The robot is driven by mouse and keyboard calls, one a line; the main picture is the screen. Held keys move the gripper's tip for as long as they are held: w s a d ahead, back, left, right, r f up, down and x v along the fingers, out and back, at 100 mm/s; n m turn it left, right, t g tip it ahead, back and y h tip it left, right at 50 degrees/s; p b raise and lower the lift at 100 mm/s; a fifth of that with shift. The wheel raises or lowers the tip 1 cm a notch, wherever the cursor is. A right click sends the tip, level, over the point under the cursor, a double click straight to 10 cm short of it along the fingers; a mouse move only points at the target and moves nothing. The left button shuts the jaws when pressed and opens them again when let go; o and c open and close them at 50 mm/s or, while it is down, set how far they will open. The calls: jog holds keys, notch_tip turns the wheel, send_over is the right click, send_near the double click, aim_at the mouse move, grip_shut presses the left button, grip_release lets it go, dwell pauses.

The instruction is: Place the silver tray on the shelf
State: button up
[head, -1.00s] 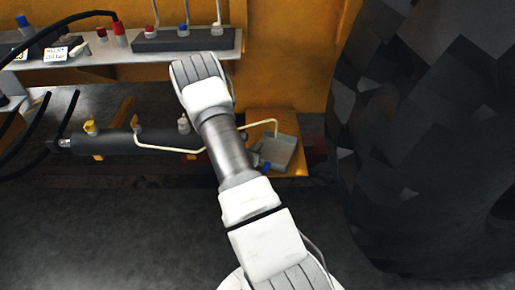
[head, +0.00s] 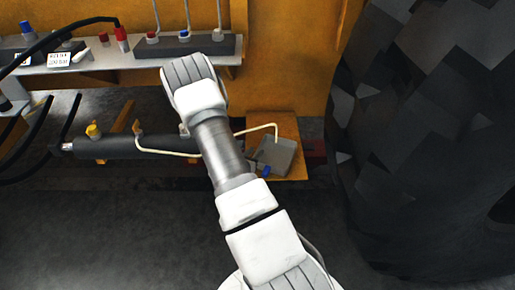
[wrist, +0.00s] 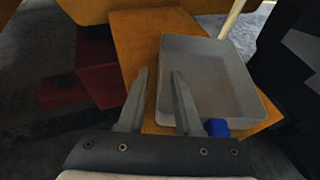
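The silver tray (head: 279,155) is a shallow, square, open grey box on a small orange ledge in the head view, right of my arm. In the wrist view the tray (wrist: 215,75) fills the middle right and looks empty. My gripper (wrist: 158,72) is open, with its left finger outside the tray's left wall and its right finger over the tray's inside in the picture. I cannot tell whether the fingers touch the wall. My arm hides the gripper in the head view. The long grey shelf (head: 110,61) runs along the orange wall at upper left.
A dark block with levers (head: 184,47), a white label (head: 59,60) and hoses occupy the shelf. A dark cylinder (head: 105,147) lies below it. A huge dark tyre (head: 420,140) stands right. A blue piece (wrist: 217,128) is by the tray's near edge.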

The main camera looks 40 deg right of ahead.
jog(key=p+v, duration=0.2)
jog(key=v, duration=0.6)
jog(key=shift+s+a+r, duration=0.1)
jog(key=shift+a+r, duration=0.1)
jog(key=shift+r, duration=0.05)
jog(key=s+a+r+m+g, duration=0.1)
jog(key=s+r+m+g, duration=0.25)
jog(key=r+m, duration=0.55)
jog(key=s+a+r+m+g, duration=0.1)
jog(key=s+r+m+g, duration=0.3)
jog(key=r, duration=0.9)
jog(key=s+a+r+m+t+y, duration=0.2)
jog(key=s+a+r+m+y, duration=0.1)
jog(key=a, duration=0.4)
jog(key=s+a+r+m+t+y, duration=0.2)
jog(key=s+a+r+m+y, duration=0.1)
jog(key=a, duration=0.5)
jog(key=s+a+r+m+t+y, duration=0.3)
jog(key=a+r+m+y, duration=0.1)
jog(key=a+r+y, duration=0.2)
jog(key=shift+s+a+r+m, duration=0.2)
jog(key=shift+s+a+m, duration=0.15)
jog(key=shift+a, duration=0.5)
notch_tip(320, 180, up, 24)
jog(key=p, duration=2.4)
